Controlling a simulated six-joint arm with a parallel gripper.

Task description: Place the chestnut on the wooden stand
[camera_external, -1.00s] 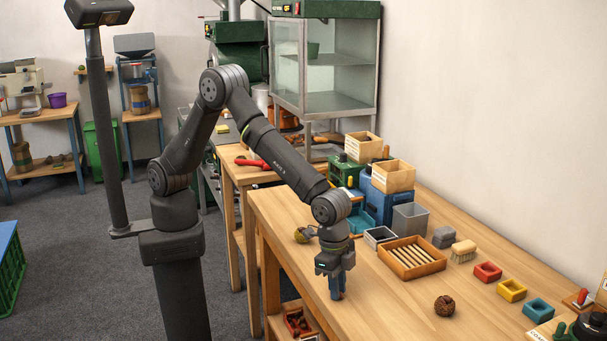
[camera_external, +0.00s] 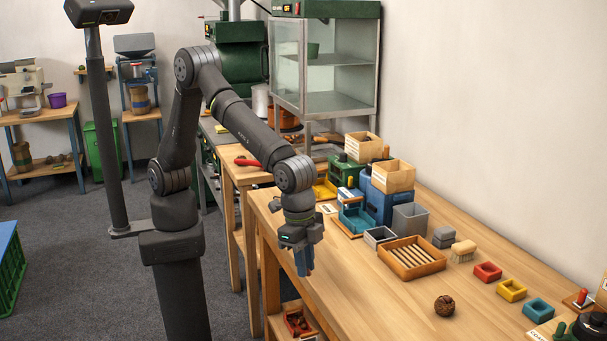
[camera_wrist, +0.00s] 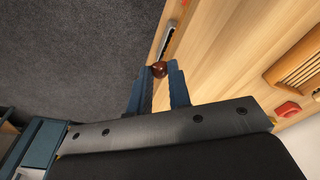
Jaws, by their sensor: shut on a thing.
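My gripper (camera_external: 304,267) is raised above the near left edge of the workbench. In the wrist view my gripper (camera_wrist: 158,76) is shut on a small, shiny reddish-brown chestnut (camera_wrist: 159,69) at its fingertips. In the outside view I cannot make out the chestnut between the fingers. A wooden tray with slats (camera_external: 386,251) stands on the bench to the right of my gripper. It also shows at the right of the wrist view (camera_wrist: 283,80). I cannot pick out a separate wooden stand with certainty.
A round, dark brown, rough ball (camera_external: 444,306) lies on the bench. Red (camera_external: 487,272), yellow (camera_external: 512,290) and teal (camera_external: 538,311) small boxes line the right side. A brush (camera_external: 463,250) and grey bins are near the tray. Bare bench lies between my gripper and the ball.

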